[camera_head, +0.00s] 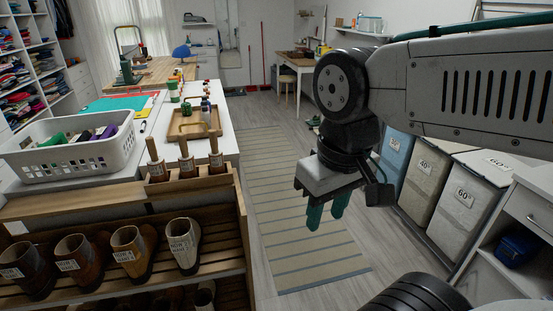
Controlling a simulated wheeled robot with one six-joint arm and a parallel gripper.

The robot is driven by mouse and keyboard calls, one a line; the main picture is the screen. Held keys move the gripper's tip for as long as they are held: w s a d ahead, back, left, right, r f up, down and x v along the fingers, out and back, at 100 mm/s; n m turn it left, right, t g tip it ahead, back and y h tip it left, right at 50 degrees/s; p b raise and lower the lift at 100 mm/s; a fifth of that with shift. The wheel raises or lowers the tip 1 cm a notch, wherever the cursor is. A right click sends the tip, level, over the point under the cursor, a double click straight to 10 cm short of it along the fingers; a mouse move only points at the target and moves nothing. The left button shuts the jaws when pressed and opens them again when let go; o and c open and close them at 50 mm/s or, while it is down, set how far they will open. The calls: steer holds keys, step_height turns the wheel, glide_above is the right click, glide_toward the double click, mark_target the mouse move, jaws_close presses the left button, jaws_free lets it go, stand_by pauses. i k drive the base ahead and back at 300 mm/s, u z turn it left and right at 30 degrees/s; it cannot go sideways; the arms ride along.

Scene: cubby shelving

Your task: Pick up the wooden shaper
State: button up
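Three upright wooden pieces with knob-topped handles stand in a row on the wooden shelf unit's top ledge: a left one (156,160), a middle one (186,158) and a right one (215,154). Each has a small white label. They look like wooden shapers, but I cannot tell which one is meant. My gripper (326,213) hangs to their right, above the floor and well apart from them. Its two green fingers point down with a gap between them and nothing in it.
Several labelled boot-like items (129,248) stand on the slatted shelf below. A white basket (72,152) and a wooden tray (194,124) rest on the counter. A striped rug (285,210) lies on clear floor. Laundry bins (428,175) line the right.

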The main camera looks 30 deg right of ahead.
mark_target(215, 157)
steer(key=z, duration=0.2)
steer(key=i, duration=1.05)
steer(key=u, duration=0.8)
